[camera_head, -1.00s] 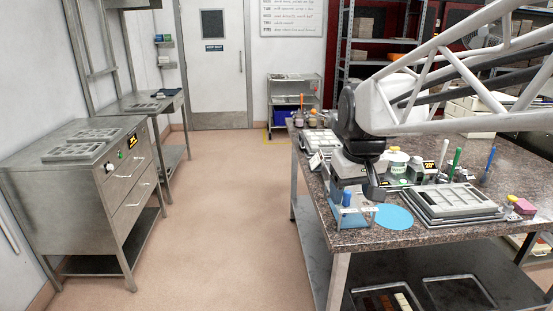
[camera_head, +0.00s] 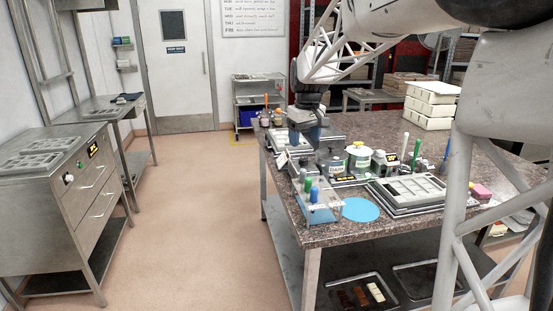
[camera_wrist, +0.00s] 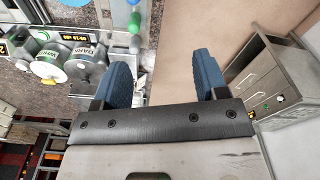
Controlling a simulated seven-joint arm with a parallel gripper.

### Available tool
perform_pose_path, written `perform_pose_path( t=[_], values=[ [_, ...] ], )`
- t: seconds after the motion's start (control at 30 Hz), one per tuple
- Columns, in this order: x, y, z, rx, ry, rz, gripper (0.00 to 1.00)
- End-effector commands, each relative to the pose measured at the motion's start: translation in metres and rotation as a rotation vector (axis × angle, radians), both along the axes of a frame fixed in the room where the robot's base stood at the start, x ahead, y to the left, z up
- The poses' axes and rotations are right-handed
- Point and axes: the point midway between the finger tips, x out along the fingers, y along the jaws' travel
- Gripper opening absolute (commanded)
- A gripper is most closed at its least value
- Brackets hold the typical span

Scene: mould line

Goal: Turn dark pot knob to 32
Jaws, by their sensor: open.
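The dark pot (camera_wrist: 86,70), a round grey pot labelled DARK, shows at the upper left of the wrist view with a small lit display (camera_wrist: 78,38) beside it. I cannot read its number, and I cannot make out the knob's setting. The white pot (camera_wrist: 48,66) stands next to it. In the head view, the group of pots (camera_head: 358,158) stands on the dark stone table (camera_head: 400,232). My gripper (camera_wrist: 162,72) has its two blue fingers wide apart with nothing between them. It also shows in the head view (camera_head: 314,136), above the table's left side, left of the pots.
A clear holder (camera_head: 318,212) with green and blue tools stands at the table's front left. A blue round mat (camera_head: 361,209) and a stacked mould tray (camera_head: 410,190) lie to its right. A steel drawer cabinet (camera_head: 85,175) stands far left. Open floor (camera_head: 200,220) lies between.

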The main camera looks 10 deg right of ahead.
Motion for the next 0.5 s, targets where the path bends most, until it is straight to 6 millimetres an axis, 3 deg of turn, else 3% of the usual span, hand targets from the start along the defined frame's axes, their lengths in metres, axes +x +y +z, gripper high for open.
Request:
perform_pose_path(
  t=[0.1,0.5],
  values=[
    [0.032,-0.008,-0.008,0.001,0.011,0.023,0.67],
    [0.127,-0.037,-0.037,0.005,0.044,0.102,0.67]
  ],
)
